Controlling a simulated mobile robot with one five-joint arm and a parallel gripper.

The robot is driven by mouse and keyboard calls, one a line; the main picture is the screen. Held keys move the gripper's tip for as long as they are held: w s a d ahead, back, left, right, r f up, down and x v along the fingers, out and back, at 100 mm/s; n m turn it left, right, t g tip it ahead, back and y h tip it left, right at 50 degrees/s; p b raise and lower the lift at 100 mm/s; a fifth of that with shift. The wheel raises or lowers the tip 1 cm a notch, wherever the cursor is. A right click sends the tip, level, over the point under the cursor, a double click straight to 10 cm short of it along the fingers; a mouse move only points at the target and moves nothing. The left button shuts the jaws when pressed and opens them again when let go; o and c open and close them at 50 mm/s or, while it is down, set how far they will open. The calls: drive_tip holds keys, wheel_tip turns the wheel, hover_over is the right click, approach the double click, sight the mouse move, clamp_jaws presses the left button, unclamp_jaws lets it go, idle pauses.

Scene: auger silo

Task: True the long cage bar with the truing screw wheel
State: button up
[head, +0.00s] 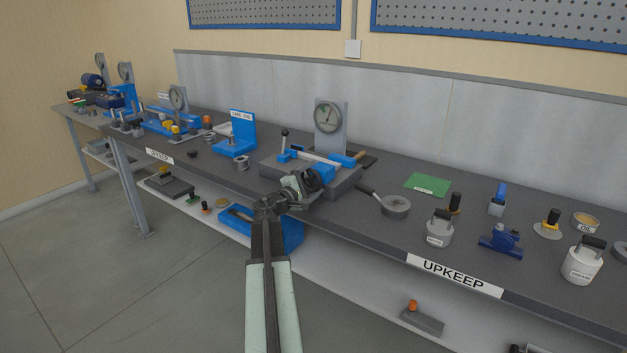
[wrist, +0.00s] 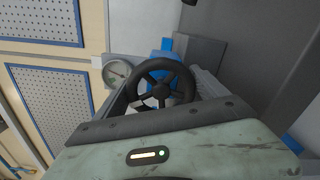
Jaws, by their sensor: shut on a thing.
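The truing screw wheel (head: 311,180) is dark, round and spoked. It sits at the front of a grey fixture with blue blocks on the bench, and it also shows in the wrist view (wrist: 161,91). My gripper (head: 300,188) is at the wheel and shut on it; the fingertips are hard to make out. A long pale bar (head: 318,158), which looks like the cage bar, lies across the fixture between blue parts. A round dial gauge (head: 328,115) stands on a grey upright plate behind it. The gauge also shows in the wrist view (wrist: 116,72).
A blue stand (head: 240,130) is left of the fixture. A round pan with a handle (head: 394,206) sits close on its right. Open floor lies in front.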

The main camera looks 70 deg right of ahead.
drive_tip(key=shift+a+n, duration=0.1)
drive_tip(key=shift+n, duration=0.4)
drive_tip(key=o, duration=1.3)
drive_tip(key=v, duration=0.7)
drive_tip(key=shift+w+a, duration=0.1)
drive_tip(key=shift+a, duration=0.25)
